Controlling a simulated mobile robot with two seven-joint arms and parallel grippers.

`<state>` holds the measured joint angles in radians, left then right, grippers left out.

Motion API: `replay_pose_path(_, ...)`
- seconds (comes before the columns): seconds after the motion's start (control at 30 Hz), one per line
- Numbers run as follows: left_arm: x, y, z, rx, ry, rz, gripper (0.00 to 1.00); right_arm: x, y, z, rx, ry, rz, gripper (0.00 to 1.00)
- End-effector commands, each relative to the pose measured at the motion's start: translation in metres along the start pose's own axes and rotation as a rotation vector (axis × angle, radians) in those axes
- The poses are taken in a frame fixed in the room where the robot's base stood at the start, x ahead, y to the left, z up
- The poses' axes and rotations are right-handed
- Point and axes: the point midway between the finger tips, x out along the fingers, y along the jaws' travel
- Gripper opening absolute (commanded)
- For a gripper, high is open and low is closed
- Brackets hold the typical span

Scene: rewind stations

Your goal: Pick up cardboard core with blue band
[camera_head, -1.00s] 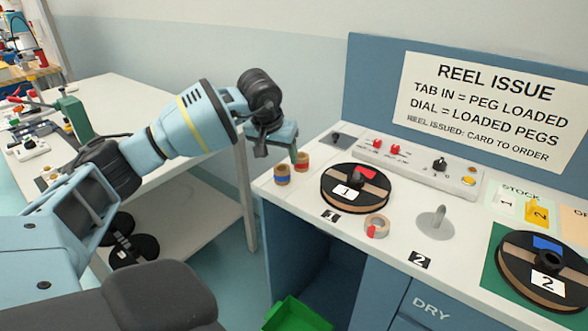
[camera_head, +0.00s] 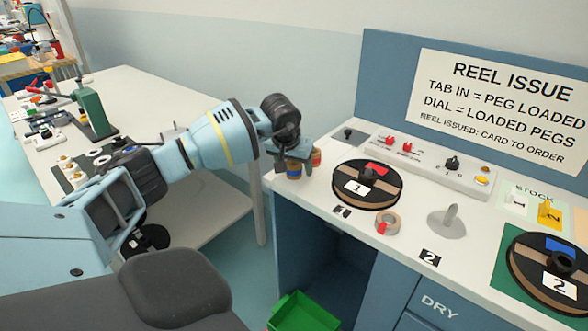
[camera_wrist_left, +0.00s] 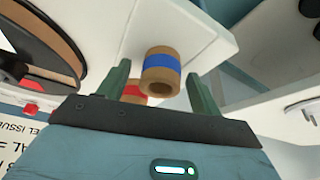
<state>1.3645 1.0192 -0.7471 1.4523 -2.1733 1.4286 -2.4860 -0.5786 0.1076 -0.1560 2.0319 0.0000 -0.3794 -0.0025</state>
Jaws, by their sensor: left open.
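The cardboard core with blue band (camera_head: 293,171) stands at the near left corner of the white bench top, partly hidden by my left gripper (camera_head: 292,162). In the left wrist view the same core (camera_wrist_left: 160,62) is brown with a blue ring and an open bore. It lies between the two green fingers of my left gripper (camera_wrist_left: 158,72), which are open with gaps on both sides. A core with a red band (camera_head: 316,157) stands just beside it; in the wrist view it (camera_wrist_left: 133,94) is partly hidden behind the blue-banded core and the gripper. My right gripper is not in view.
Reel 1 (camera_head: 349,199) lies right of the cores, with a tape roll (camera_head: 387,224) in front of it. A switch panel (camera_head: 430,163) runs along the back. A green bin (camera_head: 303,312) stands below the bench. Another white table (camera_head: 130,85) is at the left.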

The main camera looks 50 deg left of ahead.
Motion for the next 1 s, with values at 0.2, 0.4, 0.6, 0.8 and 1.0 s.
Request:
replay_pose_path(0.2, 0.0031, -0.0002, -0.0003, 0.0, 0.001, 0.0, 0.65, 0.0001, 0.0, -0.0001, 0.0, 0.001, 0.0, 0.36)
replay_pose_path(0.4, 0.0029, -0.0002, -0.0002, 0.0, 0.001, 0.0, 0.48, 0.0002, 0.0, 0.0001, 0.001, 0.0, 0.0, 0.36)
replay_pose_path(0.6, 0.0028, -0.0003, -0.0002, 0.0, 0.001, 0.0, 0.22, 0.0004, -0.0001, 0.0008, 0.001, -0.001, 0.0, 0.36)
replay_pose_path(0.8, 0.0027, -0.0003, -0.0003, 0.0, 0.001, 0.0, 0.17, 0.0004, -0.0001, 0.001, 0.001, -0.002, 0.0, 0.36)
replay_pose_path(1.0, -0.0011, -0.0004, -0.0021, -0.001, 0.002, 0.0, 0.17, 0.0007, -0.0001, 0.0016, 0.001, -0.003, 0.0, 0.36)
